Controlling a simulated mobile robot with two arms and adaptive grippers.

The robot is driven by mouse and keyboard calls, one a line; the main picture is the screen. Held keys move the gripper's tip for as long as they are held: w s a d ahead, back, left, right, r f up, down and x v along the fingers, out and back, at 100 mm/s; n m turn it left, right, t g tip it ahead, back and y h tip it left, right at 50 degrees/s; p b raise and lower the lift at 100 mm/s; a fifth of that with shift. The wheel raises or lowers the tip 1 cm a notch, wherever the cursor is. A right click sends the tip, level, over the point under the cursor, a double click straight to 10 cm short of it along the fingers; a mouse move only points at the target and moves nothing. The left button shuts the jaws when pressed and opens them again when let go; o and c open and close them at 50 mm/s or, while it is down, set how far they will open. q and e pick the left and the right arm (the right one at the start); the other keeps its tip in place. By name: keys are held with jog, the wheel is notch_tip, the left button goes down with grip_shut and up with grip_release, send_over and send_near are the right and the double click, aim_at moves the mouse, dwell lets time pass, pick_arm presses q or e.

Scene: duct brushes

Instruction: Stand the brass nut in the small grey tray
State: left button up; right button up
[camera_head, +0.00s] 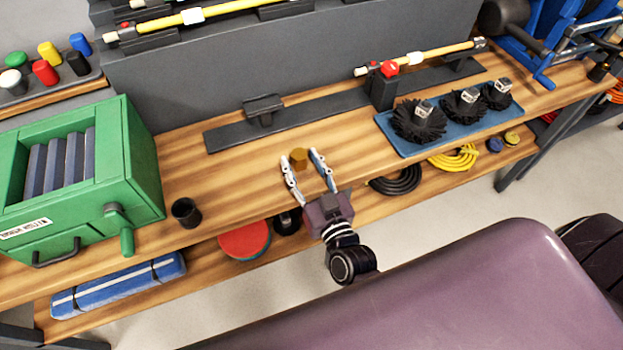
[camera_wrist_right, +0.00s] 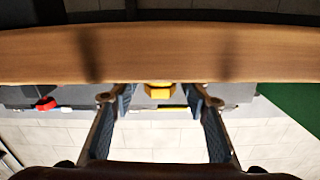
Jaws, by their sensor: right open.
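The brass nut (camera_head: 299,158) is a small golden block on the wooden bench, near the middle of the head view. My right gripper (camera_head: 301,156) is open, with its two fingers reaching over the bench on either side of the nut. In the right wrist view the nut (camera_wrist_right: 159,91) shows between the two spread fingertips (camera_wrist_right: 160,98), with a gap on each side. I cannot make out a small grey tray in either view. My left gripper is not in view.
A green box (camera_head: 133,165) and a black cup (camera_head: 186,212) stand to the left. A grey rail (camera_head: 230,134) lies behind the nut. A blue tray (camera_head: 393,146) with black brushes is at the right. Bare wood surrounds the nut.

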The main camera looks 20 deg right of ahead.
jog(key=s+b, duration=0.1)
jog(key=s, duration=1.1)
jog(key=s+a+f+n+g+y, duration=0.1)
jog(key=s+f+g, duration=0.15)
jog(key=f, duration=0.85)
jog(key=s+a+f+n+g+y, duration=0.1)
jog(key=f+g, duration=0.2)
jog(key=f, duration=0.8)
jog(key=s+d+f+g, duration=0.2)
jog(key=s+f, duration=0.5)
jog(key=f, duration=0.4)
jog(key=s+d+f+g+h, duration=0.1)
jog(key=s+f+g, duration=0.4)
jog(key=f, duration=0.7)
jog(key=s+d, duration=0.1)
jog(key=s, duration=0.1)
jog(key=shift+s+n, duration=0.3)
jog(key=shift+s, duration=0.1)
jog(key=shift+o, duration=0.6)
jog(key=s+d+f+g, duration=0.2)
jog(key=s+d+f, duration=0.1)
jog(key=s, duration=0.3)
jog(key=s+d+f+g+h, duration=0.1)
jog(key=s+d+f+g, duration=0.1)
jog(key=s, duration=0.4)
jog(key=shift+d+f+h, duration=0.3)
jog(key=shift+d+f, duration=0.35)
jog(key=shift+f, duration=0.1)
